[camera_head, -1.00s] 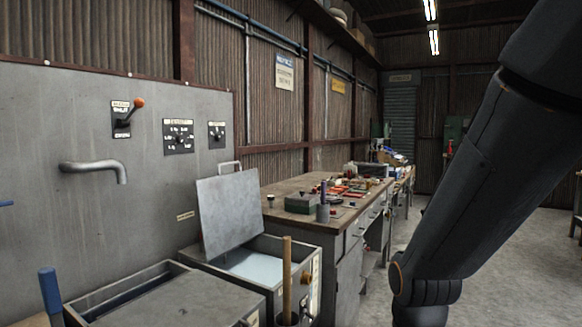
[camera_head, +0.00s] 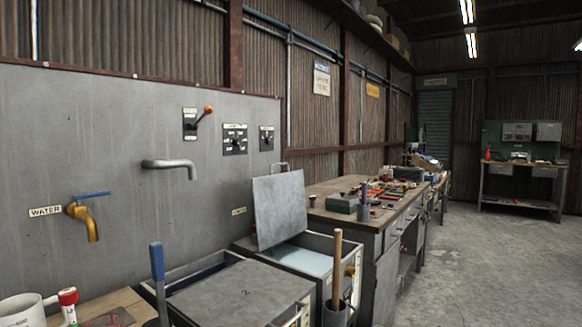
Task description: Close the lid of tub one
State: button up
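Two grey metal tubs stand side by side below the panel. The farther tub (camera_head: 316,243) has its flat lid (camera_head: 279,209) raised, leaning back, with a handle at its top edge. Pale liquid shows inside it. The nearer tub (camera_head: 297,318) has a grey flat lid (camera_head: 240,294) lying over most of its top, with a dark gap along the back left. I cannot read a label that tells which is tub one. My gripper is not in view.
A wooden handle (camera_head: 336,262) stands in a grey holder before the tubs. A blue handle (camera_head: 157,262) rises at the near tub's left. A spout (camera_head: 168,164) and brass tap (camera_head: 84,217) jut from the panel. A cluttered workbench (camera_head: 331,188) stands beyond; the right floor is clear.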

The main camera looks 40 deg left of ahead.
aim_at(279, 200)
jog(key=z, duration=0.1)
jog(key=i, duration=1.05)
jog(key=u, duration=0.65)
jog(key=i, duration=0.75)
jog(key=u, duration=0.8)
